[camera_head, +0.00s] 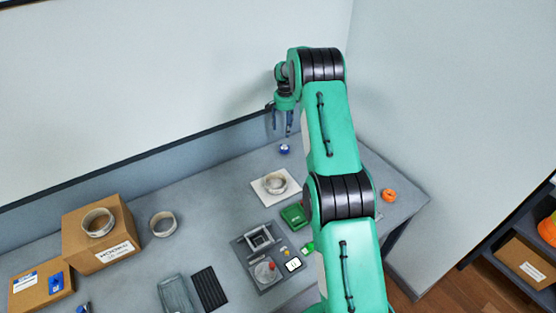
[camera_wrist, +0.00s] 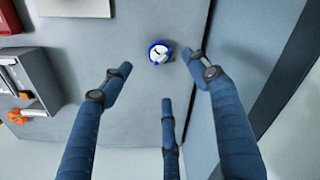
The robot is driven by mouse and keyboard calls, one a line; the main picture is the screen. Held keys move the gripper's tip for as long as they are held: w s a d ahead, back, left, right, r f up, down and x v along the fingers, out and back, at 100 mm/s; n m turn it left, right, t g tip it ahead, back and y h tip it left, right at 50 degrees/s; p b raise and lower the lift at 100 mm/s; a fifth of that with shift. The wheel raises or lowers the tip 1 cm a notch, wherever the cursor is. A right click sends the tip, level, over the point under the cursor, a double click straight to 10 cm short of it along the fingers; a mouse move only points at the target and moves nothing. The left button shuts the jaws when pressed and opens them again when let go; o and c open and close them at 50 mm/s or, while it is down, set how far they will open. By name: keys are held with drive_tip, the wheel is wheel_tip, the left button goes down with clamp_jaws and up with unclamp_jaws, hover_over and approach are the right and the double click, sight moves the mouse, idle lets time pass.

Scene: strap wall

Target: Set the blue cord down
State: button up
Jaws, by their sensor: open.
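The blue cord (camera_head: 284,148) appears as a small round blue and white coil on the grey worktop, near the wall at the back. It also shows in the wrist view (camera_wrist: 160,52), lying flat beyond the fingertips. My gripper (camera_head: 282,125) is above it, pointing down. In the wrist view my gripper's three blue fingers (camera_wrist: 163,78) are spread apart with nothing between them. The cord looks apart from the fingers.
A white pad (camera_head: 264,195) with a pale ring (camera_head: 275,191) lies in front of the cord. A green box (camera_head: 294,216), a cardboard box (camera_head: 92,236) and an orange item (camera_head: 388,195) stand farther off. The wall ledge (camera_wrist: 205,100) is close by. Worktop around the cord is clear.

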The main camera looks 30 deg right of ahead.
drive_tip(key=s+a+r+n+t, duration=0.1)
drive_tip(key=s+a+r, duration=0.4)
drive_tip(key=r, duration=0.4)
drive_tip(key=s+a+r+n, duration=0.1)
drive_tip(key=s+a+r, duration=0.1)
drive_tip(key=a+r, duration=0.65)
drive_tip(key=s+a+r+n+t, duration=0.1)
drive_tip(key=s+a+r, duration=0.3)
drive_tip(key=r, duration=0.6)
drive_tip(key=s+a+r+n+t, duration=0.1)
drive_tip(key=s+a+r, duration=0.4)
drive_tip(key=s, duration=0.2)
drive_tip(key=s+a+r+n, duration=0.1)
drive_tip(key=s+a+r, duration=0.45)
drive_tip(key=s, duration=0.25)
drive_tip(key=s+a+n+t, duration=0.1)
drive_tip(key=s+a, duration=0.2)
drive_tip(key=s, duration=0.6)
drive_tip(key=s+a+f+n, duration=0.1)
drive_tip(key=s+a, duration=0.3)
drive_tip(key=s, duration=0.6)
drive_tip(key=s+a+f+n+t, duration=0.1)
drive_tip(key=s+a, duration=0.3)
drive_tip(key=s, duration=0.6)
drive_tip(key=shift+a+f+n+t, duration=0.2)
drive_tip(key=shift+n+t, duration=0.1)
drive_tip(key=shift+n, duration=0.2)
drive_tip(key=shift+s, duration=0.1)
